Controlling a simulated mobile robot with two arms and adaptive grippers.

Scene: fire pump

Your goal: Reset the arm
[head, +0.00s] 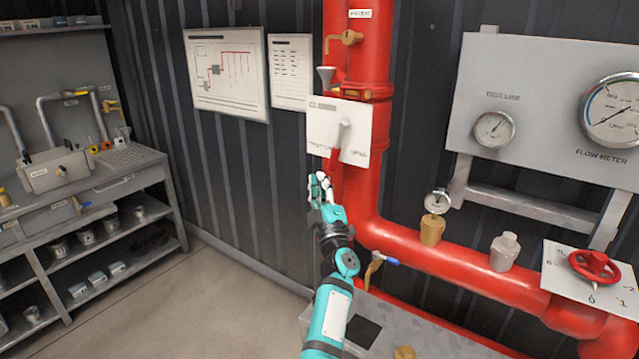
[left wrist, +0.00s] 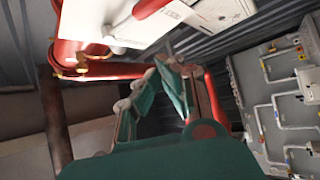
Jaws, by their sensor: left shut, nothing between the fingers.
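My left arm (head: 330,310), teal with black joints, comes up from the bottom middle of the head view. Its left gripper (head: 320,187) points upward, with its white and teal fingers shut and empty. My right gripper is not in view.
A red horizontal pipe (head: 460,263) with brass fittings and a red handwheel (head: 594,264) runs to the right. A gauge board (head: 550,95) hangs above it. A grey shelf bench (head: 100,185) stands at left. The floor (head: 190,300) between is clear.

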